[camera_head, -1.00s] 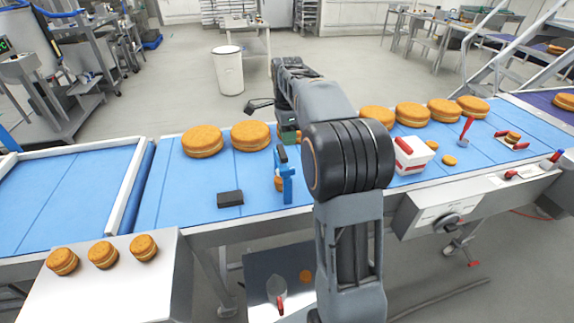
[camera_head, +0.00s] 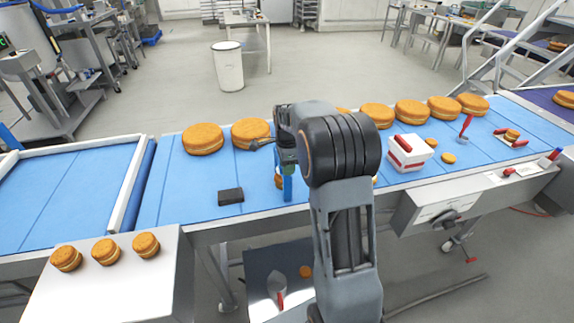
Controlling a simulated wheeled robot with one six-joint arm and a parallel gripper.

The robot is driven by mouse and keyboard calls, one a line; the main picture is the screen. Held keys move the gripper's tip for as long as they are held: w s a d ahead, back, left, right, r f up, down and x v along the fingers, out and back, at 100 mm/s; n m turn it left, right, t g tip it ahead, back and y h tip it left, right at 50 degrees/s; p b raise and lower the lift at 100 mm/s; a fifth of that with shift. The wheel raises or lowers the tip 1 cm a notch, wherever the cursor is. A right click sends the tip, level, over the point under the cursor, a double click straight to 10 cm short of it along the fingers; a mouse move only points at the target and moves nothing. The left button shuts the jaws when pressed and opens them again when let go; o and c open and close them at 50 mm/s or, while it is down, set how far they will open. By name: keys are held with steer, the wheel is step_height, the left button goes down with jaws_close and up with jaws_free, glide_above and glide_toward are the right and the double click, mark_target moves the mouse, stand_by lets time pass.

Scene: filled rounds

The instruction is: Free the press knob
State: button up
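A blue upright stand (camera_head: 288,189), which looks like the press, is on the blue belt in front of my arm. A small orange round (camera_head: 277,181) shows at its left side. The stand's upper part, with any knob on it, is hidden behind my wrist. My gripper (camera_head: 286,160) is at the top of the stand. Its fingertips do not show clearly, so I cannot tell whether it touches or holds the knob.
A black block (camera_head: 230,196) lies left of the stand. Large rounds (camera_head: 203,139) line the belt's far edge. A white box with red parts (camera_head: 407,152) is to the right. Three rounds sit on the white side table (camera_head: 110,292). The belt at left is clear.

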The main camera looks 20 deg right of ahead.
jaws_close()
steer(key=shift+n, duration=0.3)
steer(key=n, duration=0.3)
steer(key=shift+n+b, duration=0.3)
steer(key=shift+n, duration=0.1)
steer(key=n, duration=0.9)
steer(key=shift+b, duration=0.35)
steer(key=n, duration=0.4)
steer(key=shift+n, duration=0.4)
